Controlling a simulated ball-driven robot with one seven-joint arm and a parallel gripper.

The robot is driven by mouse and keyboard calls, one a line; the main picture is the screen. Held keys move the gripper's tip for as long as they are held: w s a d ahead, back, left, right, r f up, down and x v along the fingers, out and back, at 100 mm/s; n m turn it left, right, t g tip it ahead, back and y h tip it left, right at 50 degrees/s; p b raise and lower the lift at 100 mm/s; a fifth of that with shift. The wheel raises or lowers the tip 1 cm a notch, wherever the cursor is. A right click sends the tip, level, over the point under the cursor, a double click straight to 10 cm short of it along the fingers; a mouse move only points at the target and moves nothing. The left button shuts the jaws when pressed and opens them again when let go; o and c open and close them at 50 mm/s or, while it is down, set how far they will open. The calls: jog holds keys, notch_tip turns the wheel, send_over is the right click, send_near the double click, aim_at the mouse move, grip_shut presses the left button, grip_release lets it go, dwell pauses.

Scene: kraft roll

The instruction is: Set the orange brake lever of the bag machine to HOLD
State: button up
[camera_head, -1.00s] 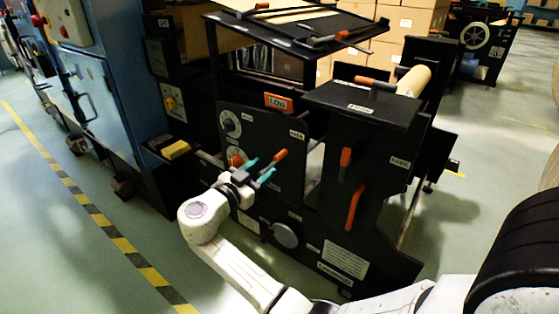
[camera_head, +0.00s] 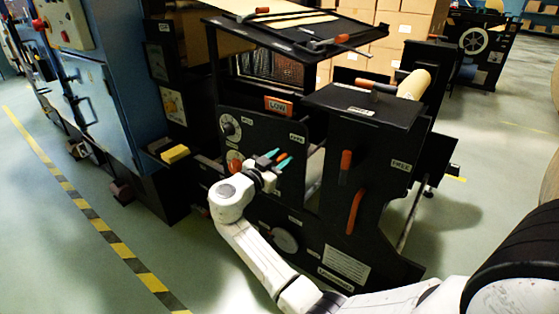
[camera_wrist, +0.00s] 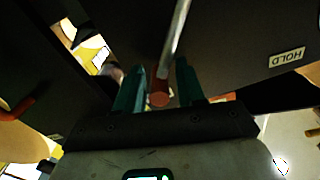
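An orange-gripped lever (camera_head: 284,163) projects from the black front panel of the bag machine (camera_head: 340,222). In the wrist view the lever (camera_wrist: 160,98) shows as an orange end on a metal rod. My gripper (camera_head: 273,157) is at this lever, with its teal fingers on either side of it. In the wrist view my gripper (camera_wrist: 161,68) is open, with the orange end between the fingers and a visible gap on both sides. The lever's pivot is hidden in the head view.
Two more orange handles, an upper one (camera_head: 346,166) and a lower one (camera_head: 354,211), are on the panel to the right. A blue cabinet (camera_head: 110,80) stands left.

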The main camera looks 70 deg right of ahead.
grip_shut()
dwell(0.3)
jog(key=shift+w+d+r+n+b, duration=0.1)
jog(key=shift+w+r+n+b, duration=0.1)
jog(key=shift+w+n, duration=0.3)
jog(key=shift+w+d+r+n+b, duration=0.1)
jog(key=shift+w+r+n, duration=0.1)
jog(key=shift+w+n, duration=0.25)
jog(key=w+n+b, duration=0.1)
jog(key=w+n, duration=0.1)
jog(key=w+d+n+b, duration=0.1)
jog(key=w+n, duration=0.2)
jog(key=w+d+n+b, duration=0.1)
jog(key=w+n, duration=0.1)
jog(key=n, duration=0.1)
jog(key=shift+w+r, duration=0.25)
jog(key=shift+w, duration=0.1)
jog(key=shift+w+d+f+n+b, duration=0.15)
jog(key=shift+w+f+n+b, duration=0.2)
jog(key=shift+w+n, duration=0.3)
jog(key=shift+w+d+f+n+b, duration=0.1)
jog(key=shift+w+f+n+b, duration=0.15)
jog(key=shift+w+n, duration=0.4)
jog(key=shift+w+d+f+n+b, duration=0.2)
jog(key=shift+w+n+b, duration=0.25)
jog(key=shift+n, duration=0.4)
jog(key=shift+o, duration=0.9)
grip_release()
jog(key=shift+w, duration=0.1)
